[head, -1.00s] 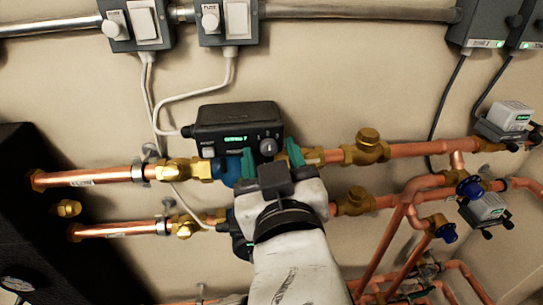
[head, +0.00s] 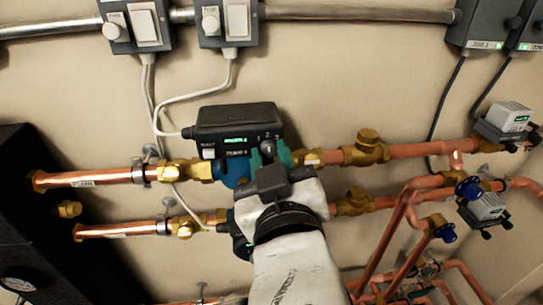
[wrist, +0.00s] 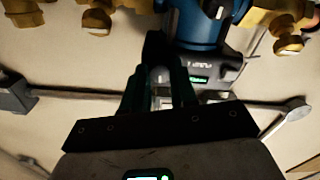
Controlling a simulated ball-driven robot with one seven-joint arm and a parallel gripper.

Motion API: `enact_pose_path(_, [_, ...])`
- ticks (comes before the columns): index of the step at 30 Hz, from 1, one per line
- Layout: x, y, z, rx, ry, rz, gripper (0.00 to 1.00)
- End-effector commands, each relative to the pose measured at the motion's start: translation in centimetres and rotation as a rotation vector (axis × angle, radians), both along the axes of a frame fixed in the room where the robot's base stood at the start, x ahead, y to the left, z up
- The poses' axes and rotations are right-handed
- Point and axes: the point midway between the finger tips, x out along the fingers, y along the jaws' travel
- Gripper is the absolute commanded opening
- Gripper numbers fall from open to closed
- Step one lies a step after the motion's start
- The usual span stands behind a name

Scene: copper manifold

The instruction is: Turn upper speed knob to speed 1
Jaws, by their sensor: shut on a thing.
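The upper speed knob (head: 268,146) is a small dark round knob with a light mark, at the right of the front of the upper pump's black control box (head: 235,115). Small speed numbers stand above it, and the box has a lit green display. My gripper (head: 268,157) is in front of the box, its green fingers shut on the knob from either side. In the wrist view the knob (wrist: 160,76) shows grey between the dark fingers (wrist: 160,92). The blue pump body (wrist: 200,25) is beside them. The exact setting of the knob is too small to tell.
Copper pipes (head: 410,150) with brass valves run left and right of the pump. A lower pump (head: 240,240) is partly hidden behind my arm. Grey switch boxes (head: 228,22) hang above, with cables running down. The wall above the control box has some free room.

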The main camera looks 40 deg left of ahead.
Motion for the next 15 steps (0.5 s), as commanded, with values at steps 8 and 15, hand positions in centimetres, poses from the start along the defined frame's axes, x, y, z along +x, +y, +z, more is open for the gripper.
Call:
enact_pose_path(8, [0.06, -0.04, 0.12, -0.137, -0.158, 0.0, 0.0])
enact_pose_path(15, [0.09, -0.06, 0.13, -0.27, -0.313, 0.0, 0.0])
